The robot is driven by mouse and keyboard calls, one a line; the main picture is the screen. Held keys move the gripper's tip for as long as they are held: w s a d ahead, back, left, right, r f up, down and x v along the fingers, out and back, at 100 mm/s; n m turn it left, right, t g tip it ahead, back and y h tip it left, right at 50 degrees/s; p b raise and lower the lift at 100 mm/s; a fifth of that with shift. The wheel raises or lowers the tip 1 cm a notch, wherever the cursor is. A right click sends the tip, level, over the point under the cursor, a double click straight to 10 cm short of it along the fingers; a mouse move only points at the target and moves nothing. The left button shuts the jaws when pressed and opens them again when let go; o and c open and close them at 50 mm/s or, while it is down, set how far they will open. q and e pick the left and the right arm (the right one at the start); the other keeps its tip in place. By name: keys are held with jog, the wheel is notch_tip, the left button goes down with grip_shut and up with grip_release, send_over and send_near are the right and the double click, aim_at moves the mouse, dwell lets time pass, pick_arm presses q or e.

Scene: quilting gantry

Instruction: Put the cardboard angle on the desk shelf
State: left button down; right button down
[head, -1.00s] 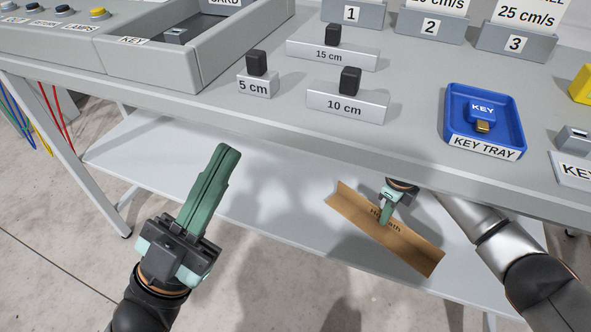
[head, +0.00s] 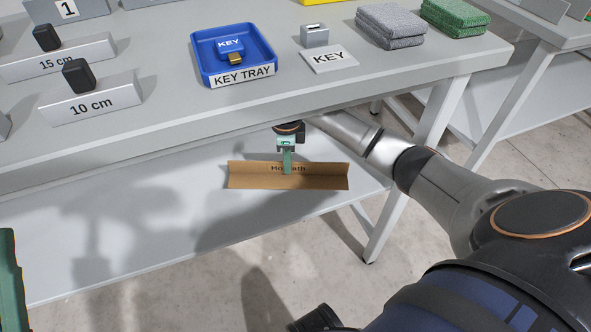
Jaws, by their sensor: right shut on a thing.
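The cardboard angle (head: 255,182), a long brown folded strip with partly covered lettering, lies roughly level across the lower desk shelf (head: 150,215) in the head view, near its right end. My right gripper (head: 287,168) points down under the desk top and is shut on the angle near its middle, hiding part of the lettering. I cannot tell whether the angle touches the shelf or is just above it. Only a green sliver of my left gripper (head: 11,280) shows at the left edge, away from the angle; its jaw opening cannot be judged.
The desk top (head: 200,118) overhangs the shelf, with its front edge just above my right gripper. On it are the blue key tray (head: 207,75), grey cloths (head: 391,25), green cloths (head: 455,15) and gauge blocks (head: 90,102). The shelf's left part is bare. A desk leg (head: 387,225) stands at right.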

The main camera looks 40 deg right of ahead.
aim_at(296, 169)
jog(key=shift+s+d, duration=0.25)
jog(key=shift+d, duration=0.75)
jog(key=shift+d+f, duration=0.1)
jog(key=shift+f, duration=0.1)
jog(key=shift+f+b, duration=1.05)
jog(key=shift+f, duration=0.5)
jog(key=shift+f, duration=0.1)
jog(key=c, duration=1)
grip_release()
jog(key=shift+c, duration=0.2)
